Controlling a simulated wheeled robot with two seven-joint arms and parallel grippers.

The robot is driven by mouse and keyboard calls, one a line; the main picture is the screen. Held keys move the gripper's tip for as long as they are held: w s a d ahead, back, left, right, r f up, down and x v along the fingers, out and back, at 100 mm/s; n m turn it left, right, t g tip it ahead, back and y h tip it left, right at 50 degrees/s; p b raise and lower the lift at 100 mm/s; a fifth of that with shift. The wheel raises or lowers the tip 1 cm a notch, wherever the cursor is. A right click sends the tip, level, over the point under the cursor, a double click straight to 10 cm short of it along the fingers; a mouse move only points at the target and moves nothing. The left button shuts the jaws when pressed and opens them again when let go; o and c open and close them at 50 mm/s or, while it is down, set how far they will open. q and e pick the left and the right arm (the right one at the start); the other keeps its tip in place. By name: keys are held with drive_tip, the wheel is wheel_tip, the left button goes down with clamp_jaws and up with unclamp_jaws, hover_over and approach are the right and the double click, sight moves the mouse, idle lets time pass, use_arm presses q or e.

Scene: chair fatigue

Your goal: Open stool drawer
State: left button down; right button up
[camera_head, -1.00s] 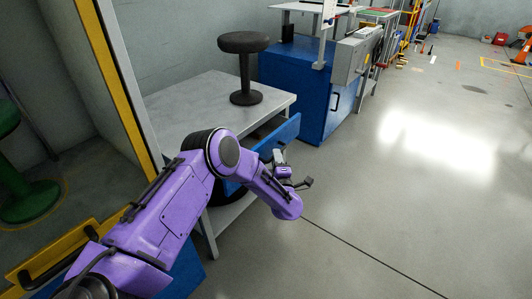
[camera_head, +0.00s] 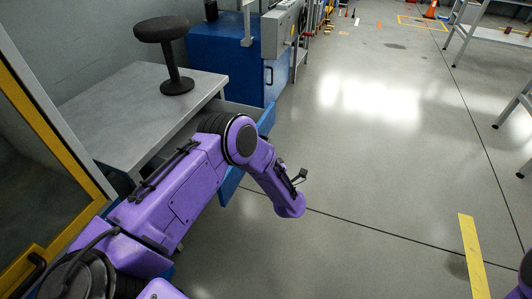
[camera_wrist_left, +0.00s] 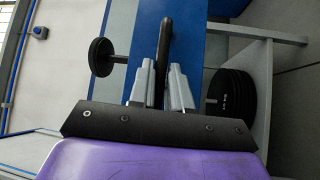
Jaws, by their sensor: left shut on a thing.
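The drawer's blue front (camera_head: 229,186) stands out from the grey table (camera_head: 128,105), with part of the grey drawer box (camera_head: 240,108) showing behind it. My purple left arm covers the middle of the front in the head view. In the left wrist view the blue front (camera_wrist_left: 217,50) carries a black bar handle (camera_wrist_left: 165,45). My left gripper (camera_wrist_left: 161,88) is shut on this handle, one grey finger on each side. Its fingertips are hidden behind my arm in the head view. The black stool (camera_head: 168,50) stands upright on the table. My right gripper is out of view.
A blue cabinet (camera_head: 222,52) stands beyond the table. A yellow-framed panel (camera_head: 30,130) is close on the left. Dark round discs (camera_wrist_left: 232,95) sit below the tabletop in the left wrist view. The grey floor to the right is largely clear, with a yellow stripe (camera_head: 474,255).

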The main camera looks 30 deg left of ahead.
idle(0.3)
use_arm(q)
drive_tip(key=c, duration=1.1)
unclamp_jaws()
drive_tip(key=p+v, duration=0.1)
drive_tip(key=v, duration=0.9)
drive_tip(key=shift+s+d, duration=0.15)
drive_tip(key=shift+d, duration=0.1)
